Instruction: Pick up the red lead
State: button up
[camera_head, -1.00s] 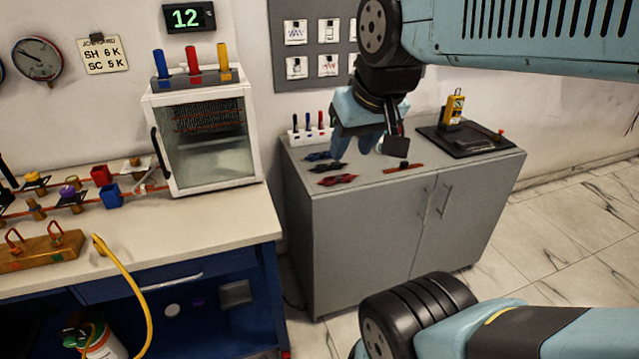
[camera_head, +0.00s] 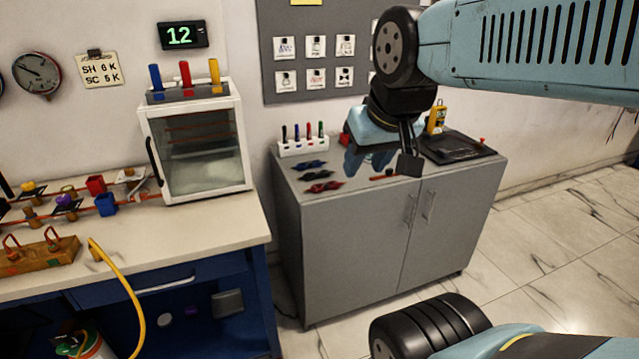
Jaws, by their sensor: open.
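The red lead (camera_head: 325,187) lies as a small bundle on top of the grey cabinet, at its front left. A black lead (camera_head: 317,175) and a blue lead (camera_head: 308,165) lie in a row behind it. My gripper (camera_head: 369,161) hangs over the cabinet top, to the right of the red lead and apart from it in the picture.
A flat red piece (camera_head: 381,178) lies below my gripper in the picture, partly hidden. A white rack (camera_head: 303,147) of pens stands behind the leads. A black tray (camera_head: 455,150) and a yellow meter (camera_head: 437,119) are at the right. A white-topped bench (camera_head: 190,230) stands left.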

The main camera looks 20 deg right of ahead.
aim_at(325, 186)
jog(key=z, duration=0.05)
jog(key=i, duration=0.85)
jog(key=u, duration=0.1)
